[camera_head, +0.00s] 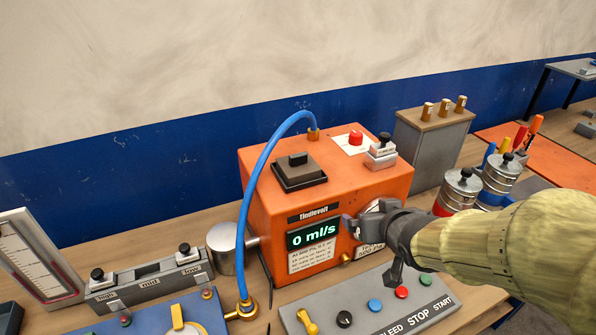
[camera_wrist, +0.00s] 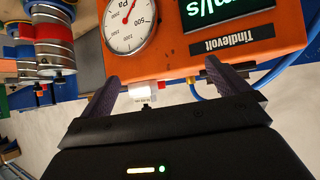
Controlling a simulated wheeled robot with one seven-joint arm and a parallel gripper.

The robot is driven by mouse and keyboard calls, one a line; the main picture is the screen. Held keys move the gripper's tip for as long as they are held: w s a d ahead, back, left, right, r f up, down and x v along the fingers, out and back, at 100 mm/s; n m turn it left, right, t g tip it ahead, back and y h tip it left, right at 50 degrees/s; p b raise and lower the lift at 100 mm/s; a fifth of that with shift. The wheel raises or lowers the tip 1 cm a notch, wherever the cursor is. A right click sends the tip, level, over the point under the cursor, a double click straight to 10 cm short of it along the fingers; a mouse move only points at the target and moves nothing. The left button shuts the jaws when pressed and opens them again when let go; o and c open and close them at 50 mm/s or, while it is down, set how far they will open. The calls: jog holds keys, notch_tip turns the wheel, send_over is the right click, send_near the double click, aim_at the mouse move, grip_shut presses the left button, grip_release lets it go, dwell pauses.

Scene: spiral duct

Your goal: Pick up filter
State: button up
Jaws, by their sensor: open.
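No part carries a readable filter label, so I cannot tell for sure which thing is the filter. Candidates are two canisters with metal tops and black knobs, one with a red base (camera_head: 458,190) and one with a blue base (camera_head: 500,178), right of the orange machine (camera_head: 330,185). A plain grey metal cylinder (camera_head: 226,250) is at the machine's left side. My gripper (camera_head: 352,226) is in front of the machine's face, by its gauge, which it partly hides. In the wrist view my gripper (camera_wrist: 165,82) is open, with nothing held between its fingers. Canisters show at that view's left edge (camera_wrist: 48,45).
A blue hose (camera_head: 262,160) arches from the machine's top to a brass fitting. A button panel (camera_head: 370,305) lies below my arm. A grey box (camera_head: 432,135) stands behind the canisters.

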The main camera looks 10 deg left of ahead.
aim_at(300, 164)
jog(key=a+r+n+t+y, duration=0.2)
jog(key=a+r+n+y, duration=0.1)
jog(key=a+r+y, duration=0.2)
jog(key=a+r, duration=0.2)
jog(key=a, duration=0.2)
jog(key=shift+s+b, duration=0.25)
jog(key=shift+b, duration=0.05)
jog(key=shift+w+f, duration=0.1)
jog(key=x, duration=1.2)
jog(key=shift+a, duration=0.1)
jog(key=shift+w+a+f+p, duration=0.1)
jog(key=shift+w+a+p, duration=0.3)
jog(key=shift+w, duration=0.1)
jog(key=shift+p+x, duration=0.7)
jog(key=shift+x, duration=1.25)
